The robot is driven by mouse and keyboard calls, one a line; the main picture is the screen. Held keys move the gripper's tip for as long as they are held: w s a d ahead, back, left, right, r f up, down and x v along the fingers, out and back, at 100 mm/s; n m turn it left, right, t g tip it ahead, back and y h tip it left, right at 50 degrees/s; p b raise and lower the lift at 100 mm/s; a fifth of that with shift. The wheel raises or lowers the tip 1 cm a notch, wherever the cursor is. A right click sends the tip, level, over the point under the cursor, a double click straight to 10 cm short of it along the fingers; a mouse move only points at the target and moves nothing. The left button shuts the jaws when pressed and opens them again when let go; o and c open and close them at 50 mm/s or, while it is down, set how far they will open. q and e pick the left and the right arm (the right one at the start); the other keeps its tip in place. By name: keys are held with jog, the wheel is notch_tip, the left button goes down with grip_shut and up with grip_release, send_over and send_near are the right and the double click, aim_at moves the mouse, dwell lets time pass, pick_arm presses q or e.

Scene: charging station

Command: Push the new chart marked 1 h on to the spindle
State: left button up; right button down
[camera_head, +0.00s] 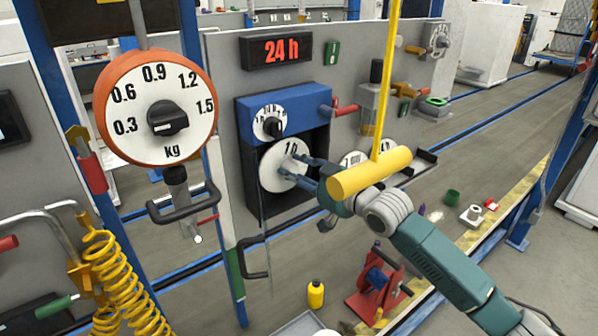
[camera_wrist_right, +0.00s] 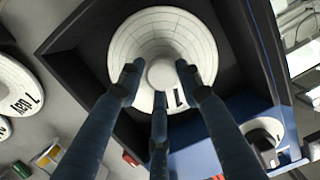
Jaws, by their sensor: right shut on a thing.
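The round white chart marked 1 h (camera_head: 271,177) is upright in the black recess of the recorder box (camera_head: 312,155). My right gripper (camera_head: 290,166) has its fingers on the middle of the chart. In the right wrist view the chart (camera_wrist_right: 133,40) faces me with a fine grid, and my right fingers (camera_wrist_right: 160,76) close around its pale central hub (camera_wrist_right: 162,72). The spindle is hidden behind the chart and fingers, so I cannot tell how far the chart sits on it. My left gripper is not in view.
A yellow hanging bar (camera_head: 370,172) crosses in front of my right wrist. Other charts (camera_head: 352,158) stand on a rack to the right. A blue panel with a small dial (camera_head: 268,123) is above the recess. An orange scale (camera_head: 115,130) hangs at the left.

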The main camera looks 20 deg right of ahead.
jog(key=shift+w+a+r, duration=0.1)
jog(key=shift+w, duration=0.35)
jog(key=c, duration=1.1)
grip_release()
jog(key=v, duration=1.2)
